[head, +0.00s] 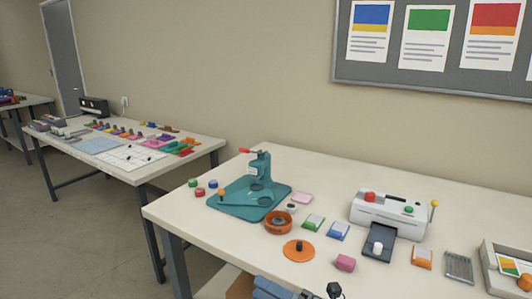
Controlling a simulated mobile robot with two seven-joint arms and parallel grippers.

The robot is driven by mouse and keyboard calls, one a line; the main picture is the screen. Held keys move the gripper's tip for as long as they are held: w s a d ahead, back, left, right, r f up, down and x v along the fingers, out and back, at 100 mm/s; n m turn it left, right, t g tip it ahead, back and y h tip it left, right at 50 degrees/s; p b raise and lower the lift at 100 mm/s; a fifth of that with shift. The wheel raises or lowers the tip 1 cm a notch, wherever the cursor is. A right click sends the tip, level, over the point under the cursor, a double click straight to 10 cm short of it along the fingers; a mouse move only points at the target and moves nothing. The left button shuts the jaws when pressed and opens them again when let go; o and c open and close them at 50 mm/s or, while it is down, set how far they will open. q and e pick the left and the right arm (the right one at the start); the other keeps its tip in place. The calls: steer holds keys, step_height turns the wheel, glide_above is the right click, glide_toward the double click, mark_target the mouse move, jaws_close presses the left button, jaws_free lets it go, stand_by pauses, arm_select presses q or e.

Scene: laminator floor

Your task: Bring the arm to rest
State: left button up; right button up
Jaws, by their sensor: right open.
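My right gripper (334,291) shows only as a small dark part at the bottom edge of the head view, in front of the near table (390,276). It is open, and I see nothing between its fingers. Most of it is cut off by the frame edge. My left gripper is not in view.
The near table holds a teal press (258,185), an orange bowl (278,223), an orange disc (299,250), a pink block (345,263), a white laminator (388,212) and a tray (490,265) at the right. A second table (150,173) stands left. Floor shows between them.

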steer(key=s+d+f+m+h, duration=0.4)
steer(key=s+f+m+h, duration=0.1)
steer(key=m, duration=0.5)
steer(key=s+d+f+m+t+h+p, duration=0.1)
steer(key=s+d+f+m+h, duration=0.4)
steer(key=m, duration=0.5)
steer(key=s+d+f+m+h, duration=0.5)
steer(key=f+m, duration=0.3)
steer(key=m, duration=0.3)
steer(key=shift+s+f, duration=0.15)
steer(key=shift+s, duration=0.75)
